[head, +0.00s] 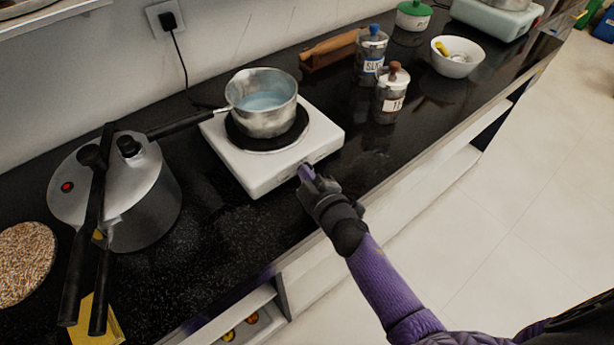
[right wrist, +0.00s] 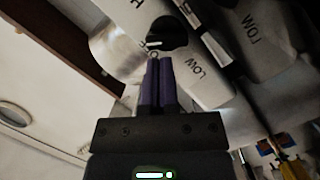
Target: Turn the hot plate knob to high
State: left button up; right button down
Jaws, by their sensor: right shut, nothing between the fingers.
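The white hot plate (head: 326,130) sits on the black counter, and a metal saucepan (head: 262,105) with pale blue contents stands on its dark burner. In the right wrist view, the round black knob (right wrist: 168,32) shows on the white front panel, with a short white mark on its lower left side. A "LOW" label is to its right, and a partly hidden label starting with H is to its left. My right gripper (head: 306,173) is shut and empty, its purple fingertips (right wrist: 160,62) at the knob's edge; contact cannot be told. The knob is hidden in the head view. My left gripper is out of view.
A pressure cooker (head: 145,205) stands at the left, near the saucepan's handle. The counter's front edge runs just below my right gripper.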

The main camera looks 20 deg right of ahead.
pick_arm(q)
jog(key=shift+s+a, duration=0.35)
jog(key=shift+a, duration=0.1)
pick_arm(e)
jog(key=shift+d+f, duration=0.1)
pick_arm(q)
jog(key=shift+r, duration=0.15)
pick_arm(e)
jog(key=shift+w+d, duration=0.1)
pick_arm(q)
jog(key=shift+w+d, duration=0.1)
pick_arm(e)
jog(key=shift+m, duration=0.3)
